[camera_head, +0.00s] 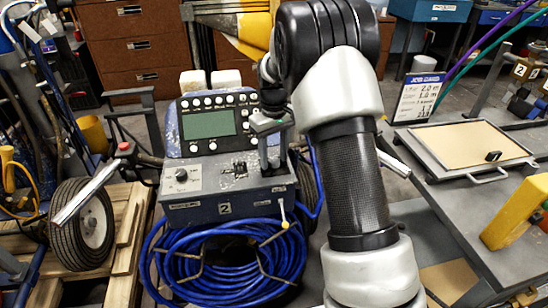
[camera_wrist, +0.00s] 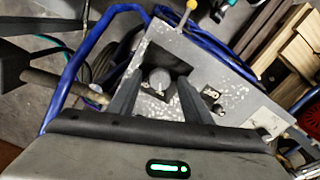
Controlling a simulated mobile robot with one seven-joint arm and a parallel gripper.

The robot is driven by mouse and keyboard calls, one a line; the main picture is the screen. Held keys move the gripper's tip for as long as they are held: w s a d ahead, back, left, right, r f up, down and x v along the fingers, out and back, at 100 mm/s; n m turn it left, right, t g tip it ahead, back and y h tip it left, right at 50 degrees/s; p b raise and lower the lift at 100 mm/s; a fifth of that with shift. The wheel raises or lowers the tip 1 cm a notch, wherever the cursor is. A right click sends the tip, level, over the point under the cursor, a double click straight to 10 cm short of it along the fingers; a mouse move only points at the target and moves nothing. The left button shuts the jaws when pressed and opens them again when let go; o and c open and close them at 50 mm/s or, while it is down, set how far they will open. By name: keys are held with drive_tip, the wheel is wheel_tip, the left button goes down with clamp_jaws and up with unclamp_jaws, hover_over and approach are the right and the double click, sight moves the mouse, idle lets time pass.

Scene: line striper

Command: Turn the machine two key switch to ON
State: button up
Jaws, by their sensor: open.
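Machine two's grey control box, marked "2" (camera_head: 224,208), stands in the middle of the head view. My gripper (camera_head: 270,168) points down at the right part of its top panel, where it hides the switch in this view. In the wrist view, my gripper (camera_wrist: 156,76) is open, with one dark finger on each side of a round grey switch part (camera_wrist: 158,79), which looks like the key switch. It sits by a black plate on the speckled panel (camera_wrist: 197,62). The fingers look apart from it. I cannot read its ON or OFF position.
A display (camera_head: 209,124) stands behind. A yellow-tipped lever (camera_head: 284,225) and coiled blue hose (camera_head: 225,268) are in front. A grey table (camera_head: 480,215) is at right.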

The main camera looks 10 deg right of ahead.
drive_tip(key=c, duration=1.1)
drive_tip(key=shift+o, duration=0.2)
drive_tip(key=shift+m+p, duration=0.4)
drive_tip(key=shift+r+m+p, duration=0.15)
drive_tip(key=shift+m+p, duration=0.65)
drive_tip(key=shift+m, duration=0.1)
drive_tip(key=m+p, duration=0.2)
drive_tip(key=m, duration=0.1)
drive_tip(key=shift+m, duration=0.3)
drive_tip(key=m+p, duration=0.3)
drive_tip(key=m, duration=0.2)
drive_tip(key=shift+m, duration=0.4)
